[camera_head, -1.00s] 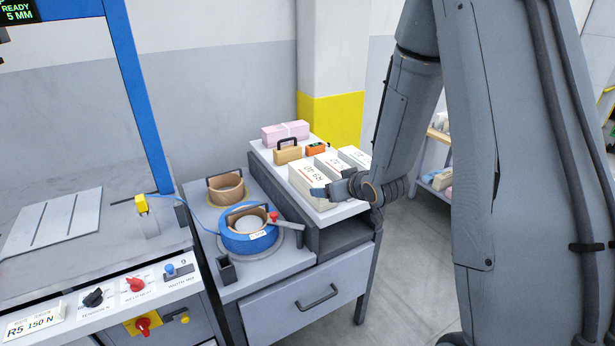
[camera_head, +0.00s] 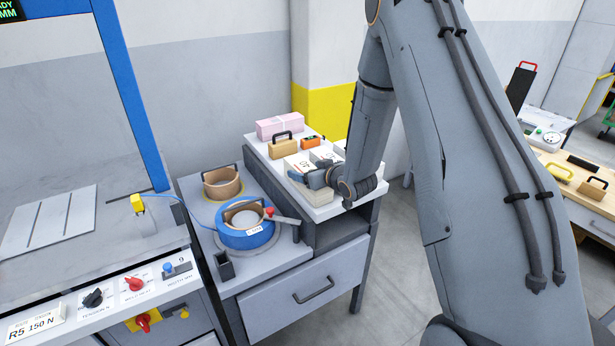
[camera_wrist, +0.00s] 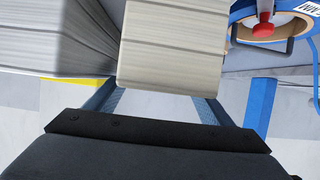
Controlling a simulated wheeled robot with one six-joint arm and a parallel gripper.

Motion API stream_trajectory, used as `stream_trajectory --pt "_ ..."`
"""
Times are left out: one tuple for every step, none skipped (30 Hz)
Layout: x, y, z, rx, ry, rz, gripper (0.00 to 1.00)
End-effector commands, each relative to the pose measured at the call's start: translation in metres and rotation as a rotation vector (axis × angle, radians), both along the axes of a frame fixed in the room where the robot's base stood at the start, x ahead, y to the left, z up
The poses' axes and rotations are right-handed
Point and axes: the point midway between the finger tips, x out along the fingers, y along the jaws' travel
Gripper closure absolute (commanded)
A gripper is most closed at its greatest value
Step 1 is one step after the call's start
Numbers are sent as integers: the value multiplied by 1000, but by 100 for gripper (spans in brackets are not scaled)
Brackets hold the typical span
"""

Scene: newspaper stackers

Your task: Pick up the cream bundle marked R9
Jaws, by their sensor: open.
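The cream bundle marked R9 (camera_head: 295,162) lies at the front left of the row of bundles on the white-topped stand. My gripper partly covers its top and label in the head view. My gripper (camera_head: 312,178) is low over the bundle's near side. In the wrist view a cream bundle with layered paper edges (camera_wrist: 175,45) lies just beyond the open jaws of my gripper (camera_wrist: 158,96). The bluish fingers run toward its two sides, but their tips are partly hidden, so I cannot tell whether they touch it.
Another cream bundle (camera_head: 323,155) lies close behind to the right. A pink bundle (camera_head: 280,127), a tan case with a black handle (camera_head: 283,148) and an orange device (camera_head: 312,142) stand behind. A blue strap reel (camera_head: 247,238) is on the lower surface at left.

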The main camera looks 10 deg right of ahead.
Motion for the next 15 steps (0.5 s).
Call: stream_trajectory --pt "3 1 -2 1 0 -1 25" --pt "5 1 -2 1 0 -1 25" --pt "6 1 -3 1 0 -1 25" --pt "6 1 -3 0 0 -2 25" --pt "7 1 -3 0 0 -2 25" --pt "7 1 -3 0 0 -2 25" --pt "7 1 -3 0 0 -2 25" --pt "7 1 -3 0 0 -2 25" --pt "7 1 -3 0 0 -2 25" --pt "7 1 -3 0 0 -2 25" --pt "7 1 -3 0 0 -2 30" --pt "7 1 -3 0 0 -2 37" --pt "6 1 -3 0 0 -2 42" --pt "6 1 -3 0 0 -2 47" --pt "6 1 -3 0 0 -2 54"
